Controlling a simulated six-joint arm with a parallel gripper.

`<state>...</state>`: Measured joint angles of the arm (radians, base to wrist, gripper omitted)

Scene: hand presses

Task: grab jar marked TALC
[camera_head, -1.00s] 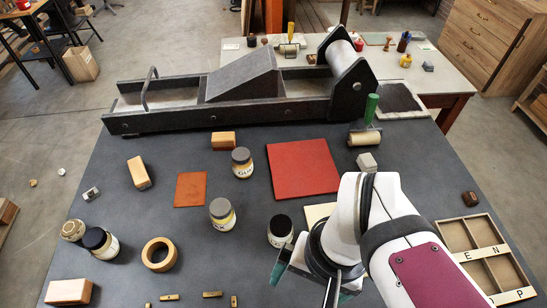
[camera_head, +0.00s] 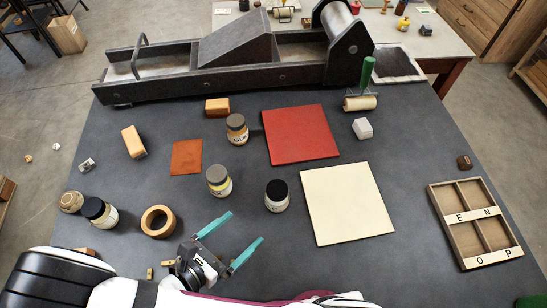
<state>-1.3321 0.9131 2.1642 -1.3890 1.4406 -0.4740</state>
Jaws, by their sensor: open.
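Several jars stand upright on the dark table. A grey-lidded jar (camera_head: 237,128) carries a label that seems to read GUM. Another grey-lidded jar (camera_head: 219,181) with a yellowish band stands nearer. A black-lidded jar (camera_head: 277,196) stands right of it, and a second black-lidded jar (camera_head: 99,212) is at the left beside a tan-topped jar (camera_head: 71,202). I cannot read TALC on any label. My gripper (camera_head: 245,227) is open and empty, its teal fingers pointing up and right, just short of the right-hand black-lidded jar.
A wooden ring (camera_head: 159,221) lies left of my gripper. A cream board (camera_head: 346,203) and a red board (camera_head: 301,134) lie to the right and behind. A divided wooden tray (camera_head: 433,223) is at far right. The press (camera_head: 230,72) fills the back edge.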

